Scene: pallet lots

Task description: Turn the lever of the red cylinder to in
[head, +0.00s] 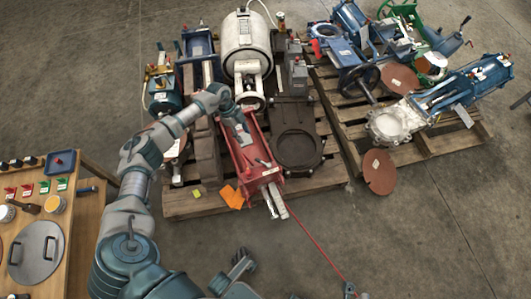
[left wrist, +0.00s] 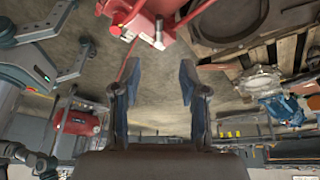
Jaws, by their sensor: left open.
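The red cylinder (head: 257,160) lies on the near pallet, its front end towards me, with a pale rod (head: 275,202) sticking out. A small dark lever with a white tag (head: 266,167) seems to sit near that end; its setting is too small to read. The cylinder's red end (left wrist: 140,18) shows at the top of the left wrist view. My left gripper (head: 243,134) is over the cylinder in the head view, partly hard to make out. In the left wrist view its fingers (left wrist: 156,90) are apart with nothing between them.
A dark ring plate (head: 297,135) lies right of the cylinder, and a white tank (head: 246,45) stands behind it. A second pallet (head: 440,145) holds blue and green valves. A wooden table (head: 88,215) is at left.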

